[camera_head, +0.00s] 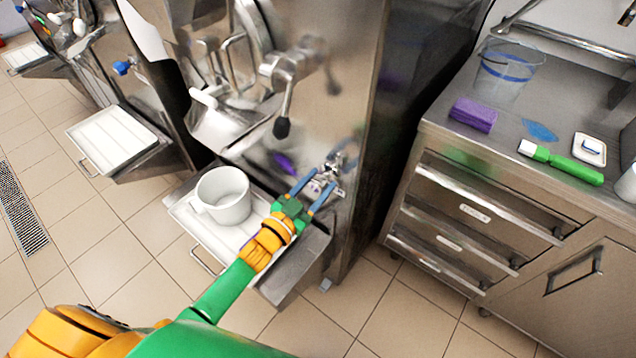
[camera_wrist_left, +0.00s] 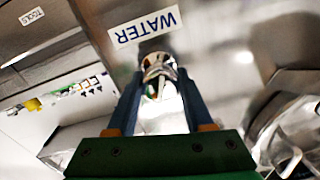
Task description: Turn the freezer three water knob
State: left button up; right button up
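The water knob (camera_head: 335,164) is a small shiny metal fitting low on the front of the steel freezer at the middle of the head view. In the left wrist view the round metal knob (camera_wrist_left: 158,66) sits just below a white WATER label (camera_wrist_left: 145,27). My left gripper (camera_head: 318,187) has its blue fingers spread, pointing at the knob. In the left wrist view the gripper's fingertips (camera_wrist_left: 160,76) are at either side of the knob; I cannot tell whether they touch it. My right gripper is in neither view.
A white pot (camera_head: 223,195) stands on the freezer's front tray (camera_head: 190,225), left of my gripper. A black-knobbed lever (camera_head: 283,126) hangs above. A steel drawer counter (camera_head: 480,205) stands to the right, with a purple sponge (camera_head: 473,114) and green brush (camera_head: 570,166).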

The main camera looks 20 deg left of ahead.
pick_arm(q)
grip_shut()
jog(key=m+b, duration=0.1)
jog(key=m, duration=0.6)
jog(key=m+b, duration=0.1)
jog(key=m, duration=0.3)
jog(key=shift+b, duration=0.3)
jog(key=shift+m+h, duration=0.4)
jog(key=shift+m, duration=1)
jog(key=shift+b, duration=0.3)
jog(key=o, duration=0.9)
grip_release()
